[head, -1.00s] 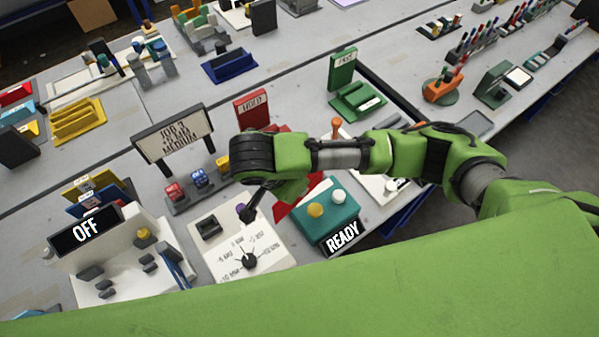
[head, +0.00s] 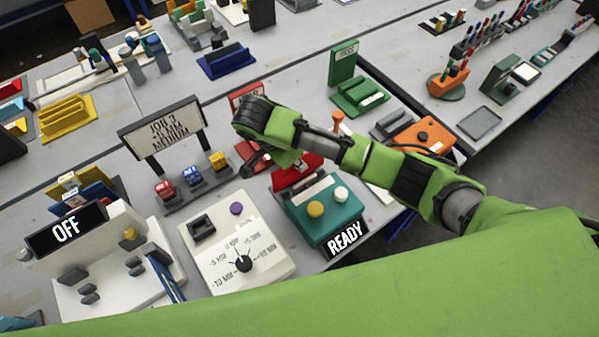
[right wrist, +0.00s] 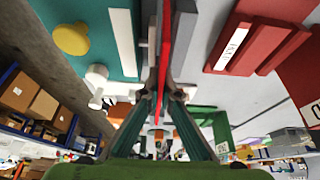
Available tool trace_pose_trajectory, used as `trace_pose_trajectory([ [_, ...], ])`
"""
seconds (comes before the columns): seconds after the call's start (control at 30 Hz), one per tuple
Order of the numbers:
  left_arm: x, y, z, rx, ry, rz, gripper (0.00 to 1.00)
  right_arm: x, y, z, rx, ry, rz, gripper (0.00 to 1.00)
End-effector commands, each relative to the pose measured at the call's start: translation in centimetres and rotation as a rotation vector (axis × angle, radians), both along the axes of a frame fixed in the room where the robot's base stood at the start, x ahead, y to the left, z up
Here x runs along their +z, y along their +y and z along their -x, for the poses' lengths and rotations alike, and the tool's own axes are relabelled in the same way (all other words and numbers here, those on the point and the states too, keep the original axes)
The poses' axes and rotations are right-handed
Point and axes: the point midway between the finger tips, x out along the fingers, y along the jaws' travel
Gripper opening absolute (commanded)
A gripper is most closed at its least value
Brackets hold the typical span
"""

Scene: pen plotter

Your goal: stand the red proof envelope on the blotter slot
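The red proof envelope (right wrist: 165,45) shows nearly edge-on as a thin red sheet between the fingers of my right gripper (right wrist: 163,85) in the right wrist view. The fingers look closed on it. Several slotted holders are in view, and I cannot tell which is the blotter slot. My left gripper is out of view.
The teal READY box (head: 328,210) and white dial panel (head: 215,262) stand close in front. A red HOLD holder (right wrist: 262,42) is right in the wrist view. A green PASS holder (head: 360,98), blue holder (head: 226,62) and yellow holder (head: 66,118) stand farther back. A sign (head: 162,128) rises at left.

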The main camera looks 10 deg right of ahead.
Motion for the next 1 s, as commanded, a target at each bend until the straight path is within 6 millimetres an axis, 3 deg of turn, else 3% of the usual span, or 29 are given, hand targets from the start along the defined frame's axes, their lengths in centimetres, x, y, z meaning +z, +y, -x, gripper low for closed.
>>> trace_pose_trajectory([
  [0.17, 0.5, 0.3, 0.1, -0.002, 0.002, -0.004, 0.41, -0.7, -0.4, -0.9, 0.0, -0.001, 0.002, 0.0],
  [0.4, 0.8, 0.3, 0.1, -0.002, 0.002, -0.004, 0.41, -3.8, -0.4, -1.0, 0.002, -0.001, 0.002, 0.0],
  [0.77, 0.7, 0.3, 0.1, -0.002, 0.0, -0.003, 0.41, -4.3, -0.4, -0.9, 0.001, 0.0, 0.0, 0.0],
  [0.83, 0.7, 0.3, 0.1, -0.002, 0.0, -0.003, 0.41, -4.3, -0.4, -1.0, 0.001, 0.0, 0.0, 0.11],
  [1.0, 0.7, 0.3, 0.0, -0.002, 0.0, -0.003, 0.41, -4.3, -0.4, -1.0, 0.001, -0.002, 0.0, 0.11],
])
